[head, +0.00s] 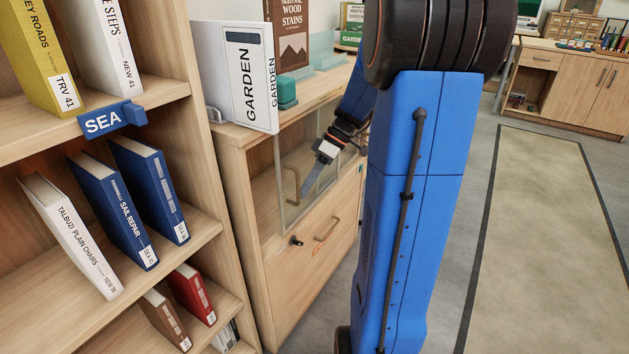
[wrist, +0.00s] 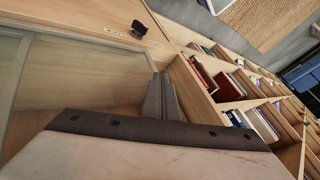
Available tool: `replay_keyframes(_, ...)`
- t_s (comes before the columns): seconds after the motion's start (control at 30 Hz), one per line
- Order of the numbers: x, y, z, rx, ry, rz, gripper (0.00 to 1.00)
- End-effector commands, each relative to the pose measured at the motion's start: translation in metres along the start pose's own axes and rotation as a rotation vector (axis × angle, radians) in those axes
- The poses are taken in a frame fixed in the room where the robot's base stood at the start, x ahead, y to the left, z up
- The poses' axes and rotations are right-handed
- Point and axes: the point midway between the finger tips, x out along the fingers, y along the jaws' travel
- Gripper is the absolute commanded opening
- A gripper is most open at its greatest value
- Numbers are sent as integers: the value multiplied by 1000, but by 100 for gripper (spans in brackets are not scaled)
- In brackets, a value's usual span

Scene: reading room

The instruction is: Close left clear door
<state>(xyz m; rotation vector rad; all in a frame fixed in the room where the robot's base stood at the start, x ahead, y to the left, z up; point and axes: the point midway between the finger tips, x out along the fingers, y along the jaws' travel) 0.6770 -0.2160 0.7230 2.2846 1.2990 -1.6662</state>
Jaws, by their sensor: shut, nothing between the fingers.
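The clear door (head: 281,190) is a glass panel with a tan upright handle (head: 293,184) on the low wooden cabinet (head: 250,232). The opening to the left of the panel is uncovered, and the bare wooden inside shows there. My gripper (head: 306,195) is shut and empty, just right of the handle in the head view. I cannot tell whether it touches the handle or the glass. In the wrist view my shut fingers (wrist: 160,97) point toward the wooden front, and glass (wrist: 18,75) shows at the left.
A white GARDEN binder (head: 250,80) stands on the cabinet top. An open bookshelf (head: 185,235) stands close at left. Floor (head: 480,220) is clear at right.

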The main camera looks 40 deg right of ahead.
Motion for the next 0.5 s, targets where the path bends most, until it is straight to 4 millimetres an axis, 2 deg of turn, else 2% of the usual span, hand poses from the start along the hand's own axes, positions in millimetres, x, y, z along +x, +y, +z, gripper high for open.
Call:
replay_keyframes(0.03, 8, -13, -3, -4, -2, -1, 0)
replay_keyframes(0.2, 32, -50, -11, -4, -2, -1, 0)
replay_keyframes(0.33, 45, -71, -15, -3, -1, -2, 0)
replay_keyframes(0.5, 56, -87, -18, -2, -1, 0, 0)
